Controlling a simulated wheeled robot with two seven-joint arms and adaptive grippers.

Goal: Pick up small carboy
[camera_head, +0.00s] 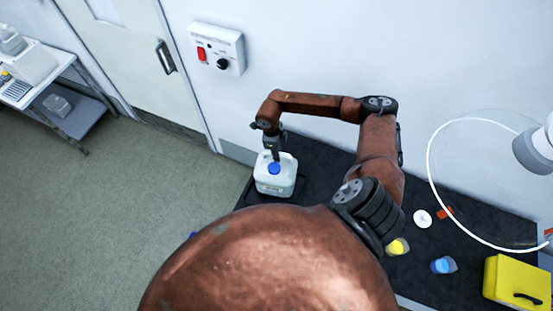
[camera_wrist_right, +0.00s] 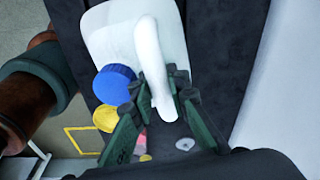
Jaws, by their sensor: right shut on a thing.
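The small carboy (camera_head: 274,182) is a whitish jug with a blue cap, upright at the left end of the dark bench. My right gripper (camera_head: 275,154) reaches down to its top from behind. In the right wrist view the carboy (camera_wrist_right: 105,32) fills the upper left, with its blue cap beside its white handle. The right gripper (camera_wrist_right: 157,90) is shut on this handle, one green finger on each side. I cannot tell whether the base touches the bench. My left gripper is not in view.
The dark bench (camera_head: 320,165) carries a yellow-capped bottle (camera_head: 397,246), a blue-capped bottle (camera_head: 443,264), a white disc (camera_head: 422,218) and a yellow case (camera_head: 518,281) to the right. A wall control box (camera_head: 217,48) hangs behind. Open floor lies left.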

